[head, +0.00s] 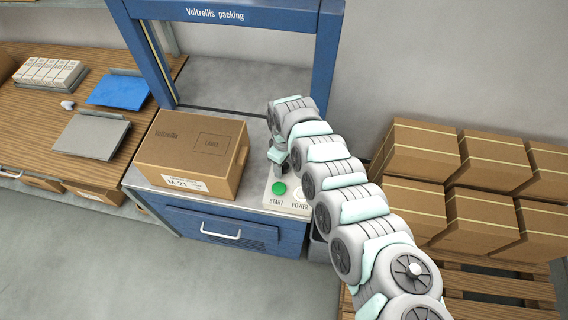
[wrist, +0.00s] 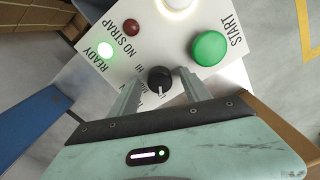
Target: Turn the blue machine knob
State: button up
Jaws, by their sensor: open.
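The blue machine (head: 330,40), marked "Voltrellis packing", has a white control panel (head: 268,198) at its front right. A black knob (wrist: 159,79) with a pale pointer line sits on that panel in the wrist view. My gripper (wrist: 162,82) is open, with one finger on each side of the knob. Whether the fingers touch the knob I cannot tell. In the head view my arm hides the knob, and my gripper (head: 280,165) is pointed down over the panel.
Near the knob are a green START button (wrist: 210,48), a lit READY lamp (wrist: 105,49) and a dark red NO STRAP lamp (wrist: 131,27). A cardboard box (head: 185,150) stands left of the panel. Stacked cartons (head: 455,160) are at the right.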

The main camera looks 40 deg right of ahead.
grip_shut()
dwell(0.5)
